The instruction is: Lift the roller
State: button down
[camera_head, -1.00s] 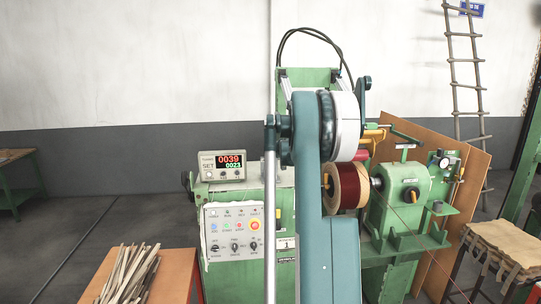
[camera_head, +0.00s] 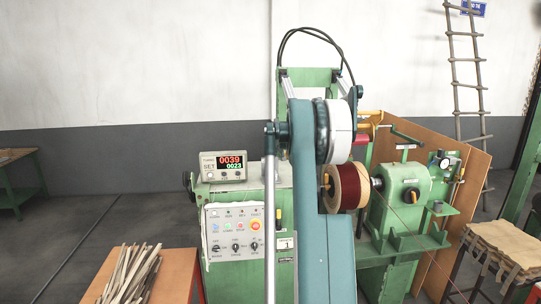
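The green winding machine (camera_head: 408,184) stands right of centre and carries a coil of dark red wire (camera_head: 352,186) between pale round end discs. Just above the coil, a small red cylindrical part (camera_head: 361,139), which may be the roller, shows beside my arm. A yellow bar (camera_head: 370,117) is above it. My blue-green and white arm stands in front and covers the left part of this area. My gripper is hidden behind the arm, so its hold on anything cannot be seen.
A control box (camera_head: 234,234) and a counter display (camera_head: 222,165) are left of my arm. An orange-brown table (camera_head: 172,272) with wooden sticks stands at lower left. A brown board (camera_head: 466,185) and a ladder (camera_head: 466,75) are behind at right.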

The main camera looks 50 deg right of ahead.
jog(key=c, duration=2.4)
grip_release()
jog(key=shift+s+r, duration=0.1)
jog(key=shift+s, duration=0.05)
jog(key=v, duration=1.1)
jog(key=shift+s+a+r, duration=0.15)
jog(key=shift+s+r, duration=0.05)
jog(key=shift+s, duration=0.05)
jog(key=shift+w, duration=0.1)
